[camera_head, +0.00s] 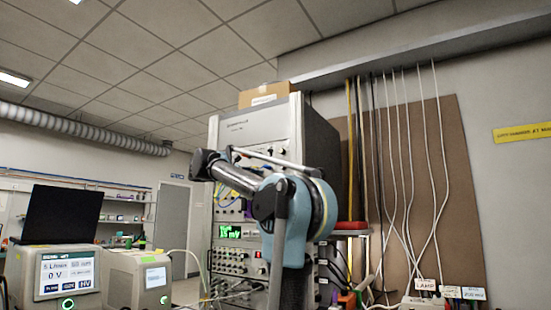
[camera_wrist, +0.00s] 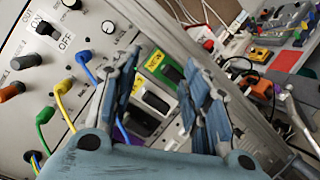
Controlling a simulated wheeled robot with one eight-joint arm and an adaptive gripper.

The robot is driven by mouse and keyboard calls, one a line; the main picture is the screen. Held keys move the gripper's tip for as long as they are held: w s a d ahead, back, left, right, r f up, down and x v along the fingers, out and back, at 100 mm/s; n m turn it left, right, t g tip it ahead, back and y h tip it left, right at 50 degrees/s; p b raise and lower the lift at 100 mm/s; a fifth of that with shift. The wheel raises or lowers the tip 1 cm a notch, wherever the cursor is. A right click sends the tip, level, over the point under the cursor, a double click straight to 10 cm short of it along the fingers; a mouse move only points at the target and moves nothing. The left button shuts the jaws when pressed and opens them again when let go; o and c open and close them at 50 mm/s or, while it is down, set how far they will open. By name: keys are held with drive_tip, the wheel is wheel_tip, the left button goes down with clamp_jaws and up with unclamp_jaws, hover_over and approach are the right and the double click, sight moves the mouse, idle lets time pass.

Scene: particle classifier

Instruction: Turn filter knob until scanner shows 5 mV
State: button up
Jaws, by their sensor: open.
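In the head view a green-lit display (camera_head: 230,231) on the equipment rack reads in mV; its digits look like 15, but are small and partly unclear. I cannot tell which one is the filter knob. My gripper (camera_wrist: 163,64) is open and empty, its fingers spread over the panel's right edge, apart from these knobs. The head view hides the fingertips behind my arm.
Blue (camera_wrist: 83,57), yellow (camera_wrist: 68,86) and green (camera_wrist: 44,116) cable plugs stick out of the panel left of my fingers. Yellow and green labelled switches (camera_wrist: 155,100) lie between the fingers. A cluttered bench (camera_wrist: 285,60) is at the right.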

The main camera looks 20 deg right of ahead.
sight(280, 151)
drive_tip(key=w+a+r+n+t+h, duration=0.1)
drive_tip(key=w+a+r, duration=0.1)
drive_tip(key=r, duration=0.4)
drive_tip(key=w+a+r+h, duration=0.2)
drive_tip(key=r, duration=0.3)
drive_tip(key=x, duration=1.7)
drive_tip(key=shift+d, duration=0.3)
drive_tip(key=shift+a, duration=0.1)
clamp_jaws()
